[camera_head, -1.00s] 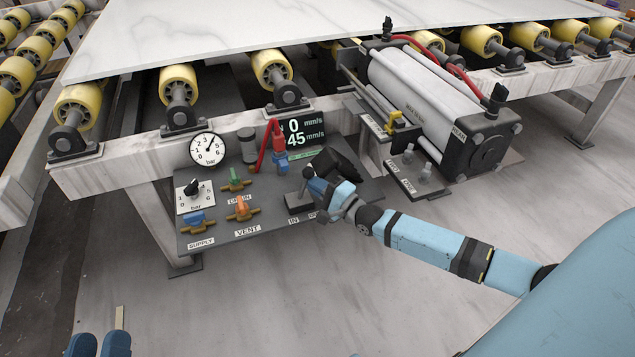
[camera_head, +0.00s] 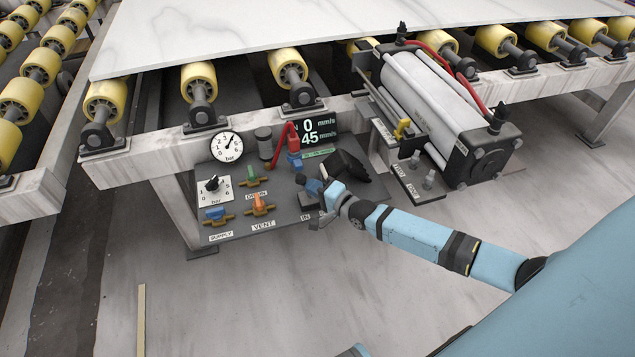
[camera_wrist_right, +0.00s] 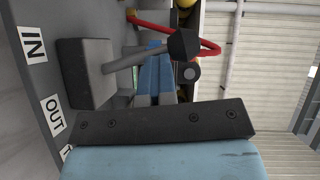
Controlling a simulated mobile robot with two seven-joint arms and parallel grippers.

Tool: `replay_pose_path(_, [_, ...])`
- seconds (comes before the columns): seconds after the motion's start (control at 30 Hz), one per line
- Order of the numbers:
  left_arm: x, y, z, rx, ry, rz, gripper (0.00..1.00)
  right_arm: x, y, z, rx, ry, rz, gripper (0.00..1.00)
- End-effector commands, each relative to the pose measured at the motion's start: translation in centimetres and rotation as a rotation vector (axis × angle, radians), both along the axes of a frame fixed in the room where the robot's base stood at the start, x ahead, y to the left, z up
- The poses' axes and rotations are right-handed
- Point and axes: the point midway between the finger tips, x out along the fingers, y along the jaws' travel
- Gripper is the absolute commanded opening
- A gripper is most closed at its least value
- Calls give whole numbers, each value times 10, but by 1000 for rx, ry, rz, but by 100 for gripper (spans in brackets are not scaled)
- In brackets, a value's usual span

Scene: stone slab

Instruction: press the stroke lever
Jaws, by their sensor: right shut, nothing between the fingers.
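The stroke lever shows in the right wrist view as a grey rod with a dark knob (camera_wrist_right: 185,44). It rises from a grey block (camera_wrist_right: 85,75) beside the IN and OUT labels. My right gripper (camera_wrist_right: 154,72) shows there as two blue fingers side by side, shut and empty. The rod crosses in front of the fingers; whether they touch cannot be told. In the head view my right gripper (camera_head: 314,188) is at the right part of the control panel (camera_head: 235,228), over the IN label. My left gripper is not in view.
Left of my gripper are a red lever (camera_head: 283,142), an orange vent valve (camera_head: 259,203), a blue supply valve (camera_head: 214,213) and a gauge (camera_head: 226,146). A cylinder (camera_head: 430,105) stands at the right. The stone slab (camera_head: 250,30) lies on rollers behind.

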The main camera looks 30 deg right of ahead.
Motion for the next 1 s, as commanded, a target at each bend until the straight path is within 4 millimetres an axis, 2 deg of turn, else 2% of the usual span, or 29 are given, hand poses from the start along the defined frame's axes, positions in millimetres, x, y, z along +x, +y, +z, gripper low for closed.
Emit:
replay_pose_path(0.73, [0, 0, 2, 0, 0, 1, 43, 3, 4, 7, 5, -12, 0, 0])
replay_pose_path(1.0, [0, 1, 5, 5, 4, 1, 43, -1, 8, 10, 6, -11, 2, 0])
